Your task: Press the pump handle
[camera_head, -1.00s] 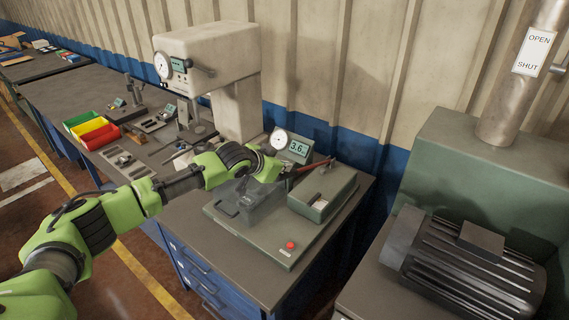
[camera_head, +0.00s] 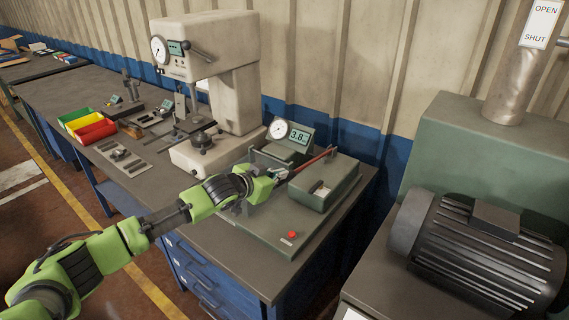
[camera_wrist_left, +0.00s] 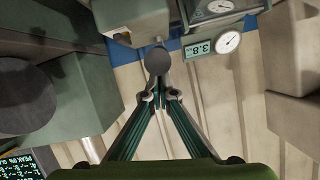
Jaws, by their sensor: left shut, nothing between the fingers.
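The pump handle (camera_head: 312,164) is a red lever on the green pump unit (camera_head: 325,188). It slopes down to the left, toward my left gripper (camera_head: 279,175). My left gripper is shut and empty, at the handle's lower left end. In the left wrist view the closed fingertips (camera_wrist_left: 160,97) point at a round dark knob (camera_wrist_left: 157,61), close in front of them. I cannot tell whether they touch it. The digital display (camera_head: 299,136) reads 3.8, beside a round dial gauge (camera_head: 278,129). My right gripper is not in view.
A pale bench press (camera_head: 235,95) stands behind my left arm. Green, yellow and red bins (camera_head: 88,125) sit farther left on the bench. A red button (camera_head: 292,234) is on the front of the green base plate. A dark motor (camera_head: 475,250) stands at the right.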

